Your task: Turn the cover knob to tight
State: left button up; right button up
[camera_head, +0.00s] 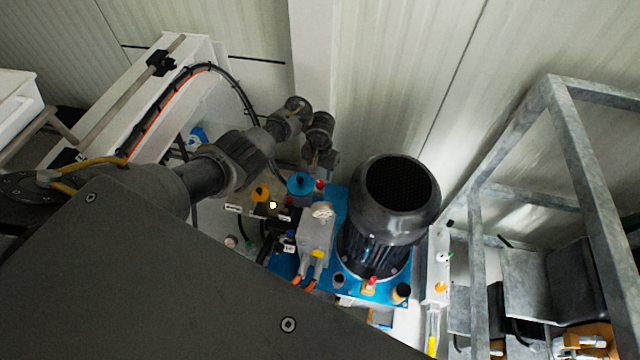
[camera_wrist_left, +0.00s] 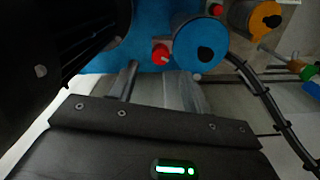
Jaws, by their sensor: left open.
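I cannot tell for sure which part is the cover knob. A blue round cap (camera_head: 300,183) with a dark centre stands on the pump unit, and it is large in the left wrist view (camera_wrist_left: 200,45). A small red knob (camera_head: 320,185) sits beside it and also shows in the left wrist view (camera_wrist_left: 161,53). A yellow-orange knob (camera_head: 260,193) is left of the blue cap. My left gripper (camera_head: 320,162) is open above and behind the cap. In the left wrist view its two fingers (camera_wrist_left: 157,88) point toward the red knob and the cap, with nothing seen between them.
A black motor (camera_head: 388,215) stands on the blue base (camera_head: 333,208), right of the gripper. A grey metal frame (camera_head: 575,150) is at the right. A black hose (camera_wrist_left: 262,95) runs right of the cap. A ribbed wall (camera_head: 400,80) stands behind.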

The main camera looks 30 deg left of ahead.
aim_at(320, 182)
pick_arm(q)
notch_tip(320, 182, down, 6)
jog(key=shift+f+b, duration=0.25)
jog(key=shift+b, duration=0.95)
jog(key=c, duration=1)
